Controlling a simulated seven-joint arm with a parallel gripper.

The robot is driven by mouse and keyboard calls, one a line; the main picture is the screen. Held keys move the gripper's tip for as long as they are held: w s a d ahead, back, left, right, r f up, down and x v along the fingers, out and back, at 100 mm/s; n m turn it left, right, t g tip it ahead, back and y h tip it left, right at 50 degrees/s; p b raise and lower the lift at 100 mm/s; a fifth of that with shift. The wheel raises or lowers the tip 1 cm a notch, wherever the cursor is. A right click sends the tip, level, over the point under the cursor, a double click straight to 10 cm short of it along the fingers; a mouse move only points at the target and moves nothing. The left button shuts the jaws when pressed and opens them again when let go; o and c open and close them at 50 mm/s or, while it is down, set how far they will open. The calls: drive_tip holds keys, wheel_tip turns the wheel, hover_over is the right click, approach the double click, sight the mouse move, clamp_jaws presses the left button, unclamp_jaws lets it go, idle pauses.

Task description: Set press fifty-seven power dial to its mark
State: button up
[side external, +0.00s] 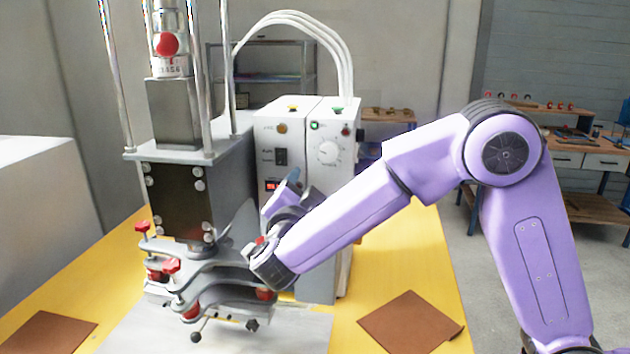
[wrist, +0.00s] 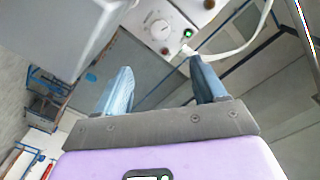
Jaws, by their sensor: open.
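The power dial (side external: 328,151) is a round white knob with dark markings on the upper right front of the white control box. It also shows in the wrist view (wrist: 159,29), near the top. My gripper (wrist: 161,66) is open and empty. Its two blue fingers stand wide apart, with the dial beyond the gap between them, not touched. In the side view my gripper (side external: 291,182) is in front of the box, below and left of the dial. The dial's pointer and mark are too small to read.
The press (side external: 180,200) with red knobs stands left of the box. White cables (side external: 300,20) arch over the box top. A lit green switch (wrist: 187,34) is beside the dial. Brown sheets (side external: 410,321) lie on the yellow table (side external: 428,260).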

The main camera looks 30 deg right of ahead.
sight(328, 154)
drive_tip(key=m, duration=0.2)
drive_tip(key=w+d+m, duration=0.1)
drive_tip(key=shift+d+r+m, duration=0.1)
drive_tip(key=shift+m, duration=0.3)
drive_tip(key=x, duration=1.7)
drive_tip(key=c, duration=1)
